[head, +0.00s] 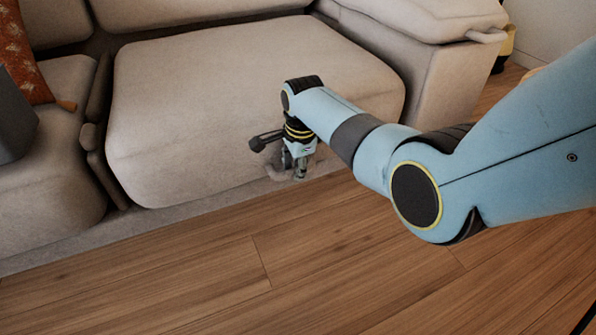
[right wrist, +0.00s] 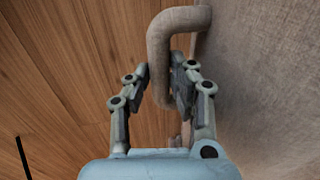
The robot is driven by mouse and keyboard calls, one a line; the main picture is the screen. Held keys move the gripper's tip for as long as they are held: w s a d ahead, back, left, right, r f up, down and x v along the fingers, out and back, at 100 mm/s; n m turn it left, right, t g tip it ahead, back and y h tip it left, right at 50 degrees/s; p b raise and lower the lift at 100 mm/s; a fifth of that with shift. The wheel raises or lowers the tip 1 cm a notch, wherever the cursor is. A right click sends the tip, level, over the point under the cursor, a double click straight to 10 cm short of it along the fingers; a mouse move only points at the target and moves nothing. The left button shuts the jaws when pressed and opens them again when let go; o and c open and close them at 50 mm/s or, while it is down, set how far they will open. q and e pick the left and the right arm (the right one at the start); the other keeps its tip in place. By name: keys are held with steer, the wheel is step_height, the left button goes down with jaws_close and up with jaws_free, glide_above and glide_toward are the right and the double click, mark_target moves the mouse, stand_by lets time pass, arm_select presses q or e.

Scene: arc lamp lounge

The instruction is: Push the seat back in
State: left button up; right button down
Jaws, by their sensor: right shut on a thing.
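The beige seat (head: 220,100) of the sofa fills the middle of the head view. My right gripper (head: 294,172) is at its front face, low down, pointing downward. In the right wrist view, a beige hooked handle (right wrist: 158,45) stands out from the fabric front (right wrist: 265,90). My right gripper (right wrist: 162,85) has its fingers on both sides of the handle and is shut on it. The handle is mostly hidden behind the fingers in the head view. My left gripper is not in view.
A sofa arm (head: 440,70) stands right of the seat. Another seat cushion (head: 45,185) with an orange pillow (head: 20,60) is at the left, past a narrow gap. The wooden floor (head: 200,285) in front is clear. A dark grey object (head: 12,125) sits at the left edge.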

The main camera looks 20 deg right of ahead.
steer(key=shift+w+r, duration=0.1)
steer(key=shift+w, duration=0.1)
steer(key=c, duration=1.2)
jaws_free()
steer(key=shift+w, duration=0.1)
steer(key=shift+o, duration=0.2)
step_height(320, 180, up, 12)
steer(key=s, duration=0.2)
steer(key=shift+s+f, duration=0.2)
steer(key=shift+s, duration=0.1)
